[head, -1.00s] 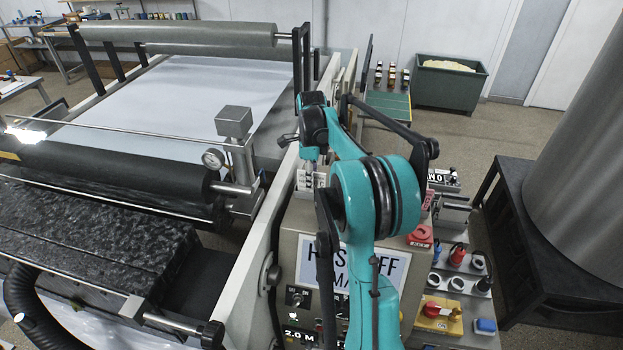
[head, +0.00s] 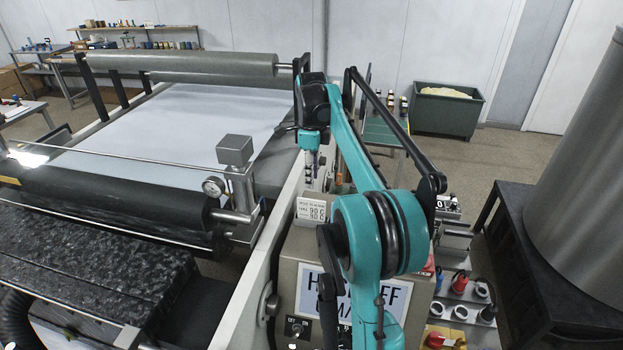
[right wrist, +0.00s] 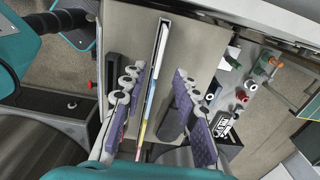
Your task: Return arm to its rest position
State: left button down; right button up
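My right arm, teal and black, rises in front of the coating machine's control panel in the head view. Its right gripper (head: 312,170) hangs from the wrist, fingers pointing down, just above the small temperature display (head: 311,209). In the right wrist view, the same gripper (right wrist: 158,88) has its two purple-padded fingers apart. A narrow multicoloured strip (right wrist: 154,85) shows in the gap, and nothing looks gripped. My left arm and gripper are in neither current view.
The coating machine fills the left, with a black roller (head: 115,205), a pressure gauge (head: 213,187) and white paper (head: 175,125). Sockets with plugs (head: 470,290) sit right of the arm. A green bin (head: 446,112) stands behind, and a large metal cylinder (head: 590,180) at right.

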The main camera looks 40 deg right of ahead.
jog(key=s+a+f+n+t+b, duration=0.1)
jog(key=s+a+f+n+b, duration=0.2)
jog(key=a+f+n+b, duration=0.25)
jog(key=s+a+f+n+t+h+b, duration=0.1)
jog(key=s+a+f+n+b, duration=0.1)
jog(key=a+f+n+b, duration=0.3)
jog(key=s+a+f+n+t+b, duration=0.1)
jog(key=s+a+f+n+b, duration=0.25)
jog(key=a, duration=0.35)
jog(key=s+a+f+n+t+b, duration=0.1)
jog(key=s+a+f+n+b, duration=0.2)
jog(key=f, duration=0.4)
jog(key=s+a+f+n+t+b, duration=0.1)
jog(key=s+a+f+n+b, duration=0.3)
jog(key=f+n, duration=0.2)
jog(key=s+a+f+n+t+y+b, duration=0.1)
jog(key=s+a+f+n+t+b, duration=0.1)
jog(key=f, duration=0.7)
jog(key=s+a+n+b, duration=0.1)
jog(key=n+b, duration=0.1)
jog(key=n, duration=0.1)
jog(key=shift+s+a, duration=0.2)
jog(key=shift+s, duration=0.05)
